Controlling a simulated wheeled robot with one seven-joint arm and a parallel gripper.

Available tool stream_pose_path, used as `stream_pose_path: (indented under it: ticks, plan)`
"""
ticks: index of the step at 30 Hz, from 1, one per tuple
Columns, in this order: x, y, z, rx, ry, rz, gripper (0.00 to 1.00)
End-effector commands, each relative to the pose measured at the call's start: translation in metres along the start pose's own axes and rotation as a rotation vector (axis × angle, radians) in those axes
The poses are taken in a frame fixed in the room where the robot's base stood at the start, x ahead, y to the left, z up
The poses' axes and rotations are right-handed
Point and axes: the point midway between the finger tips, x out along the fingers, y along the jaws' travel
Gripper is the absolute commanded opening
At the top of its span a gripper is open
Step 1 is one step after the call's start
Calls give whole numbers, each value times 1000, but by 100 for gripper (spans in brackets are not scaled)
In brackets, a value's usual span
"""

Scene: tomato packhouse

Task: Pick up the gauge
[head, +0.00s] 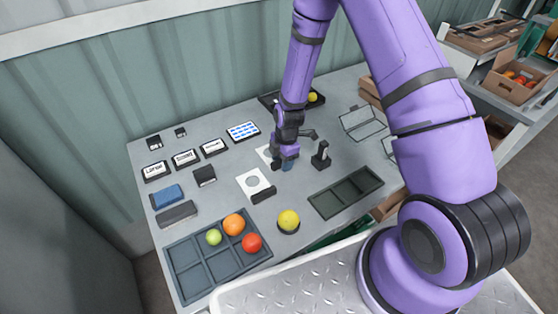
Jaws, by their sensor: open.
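A flat white gauge plate with a round hole (251,181) lies on the table, with a dark handle-like block (264,194) at its lower right edge. A second white plate (264,153) lies further back, partly hidden behind my gripper. A small blue block (288,166) shows right at my fingertips; I cannot tell whether it is joined to that second plate. My gripper (283,163) is open, pointing down at the blue block, behind and to the right of the front plate. Whether the fingers touch the block is too small to tell.
A small black upright device (321,156) stands close to my gripper's right. A dark divided tray (347,206) lies front right. A grey compartment tray (179,283) holds tomatoes at front left. A yellow tomato (289,220) sits between them. Labelled boxes (184,158) stand back left.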

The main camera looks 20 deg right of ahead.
Motion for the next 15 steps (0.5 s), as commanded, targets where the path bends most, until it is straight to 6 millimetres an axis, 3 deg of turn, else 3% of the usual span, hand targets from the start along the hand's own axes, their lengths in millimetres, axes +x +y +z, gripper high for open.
stream_pose_path:
  ticks: [10, 11, 15]
  plan:
    - [3, 0, 0, -1, 0, 0, 51]
    - [3, 0, 0, -1, 0, 0, 49]
    - [3, 0, 0, 0, 0, 0, 17]
